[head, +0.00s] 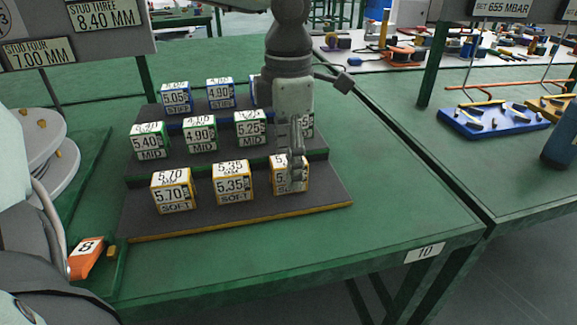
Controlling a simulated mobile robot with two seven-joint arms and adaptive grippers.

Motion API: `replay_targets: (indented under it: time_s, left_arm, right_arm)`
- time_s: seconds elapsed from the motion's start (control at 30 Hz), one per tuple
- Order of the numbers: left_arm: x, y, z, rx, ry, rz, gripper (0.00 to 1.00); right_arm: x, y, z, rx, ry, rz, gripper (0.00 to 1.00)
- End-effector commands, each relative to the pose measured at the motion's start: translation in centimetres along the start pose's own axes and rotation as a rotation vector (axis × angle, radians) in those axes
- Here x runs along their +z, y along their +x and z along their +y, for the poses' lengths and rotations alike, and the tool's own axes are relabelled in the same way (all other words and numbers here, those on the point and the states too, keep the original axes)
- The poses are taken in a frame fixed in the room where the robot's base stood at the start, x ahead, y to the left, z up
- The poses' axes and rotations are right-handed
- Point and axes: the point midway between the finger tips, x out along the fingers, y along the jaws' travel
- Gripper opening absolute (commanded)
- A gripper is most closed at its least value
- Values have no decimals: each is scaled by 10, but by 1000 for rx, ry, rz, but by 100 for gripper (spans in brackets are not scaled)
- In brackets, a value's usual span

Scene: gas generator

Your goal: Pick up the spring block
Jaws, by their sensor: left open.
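Spring blocks stand on a dark three-step rack (240,222). The front row, marked SOFT, has a 5.70 block (172,192), a 5.35 block (233,184) and a right-hand block (280,180) whose number is partly covered. The middle row, marked MID, shows 5.40 (148,142), 4.90 (200,135) and 5.25 (250,129) blocks. The back row shows 5.05 (175,98) and 4.90 (220,93) blocks. My left gripper (296,178) is open, pointing down over the right-hand SOFT block. A finger covers part of its face; contact cannot be told.
My left gripper and wrist partly hide blocks at the right of the middle and back rows. An orange piece marked 8 (86,258) lies at the left. A blue tray (495,122) is on the right-hand table. The green table (400,215) is clear right of the rack.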

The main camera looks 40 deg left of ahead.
Motion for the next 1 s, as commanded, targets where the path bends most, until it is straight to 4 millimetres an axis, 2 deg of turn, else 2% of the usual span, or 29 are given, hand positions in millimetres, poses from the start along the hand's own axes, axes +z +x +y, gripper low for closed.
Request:
replay_targets:
  time_s: [0.1,0.3,0.77,0.8,1.0]
  left_arm:
    - [0,7,0,-1,-1,0,59]
    - [0,8,0,1,-2,-2,59]
    - [0,7,0,1,-2,-1,3]
    - [0,7,0,1,-2,-1,0]
    - [0,7,0,1,-2,-2,0]
  right_arm:
    - [2,1,-1,-3,1,-2,40]
    - [2,2,-2,-4,1,-3,40]
    - [2,2,-3,-5,1,-3,40]
    - [2,2,-3,-5,1,-4,40]
    - [2,1,-3,-5,1,-3,40]
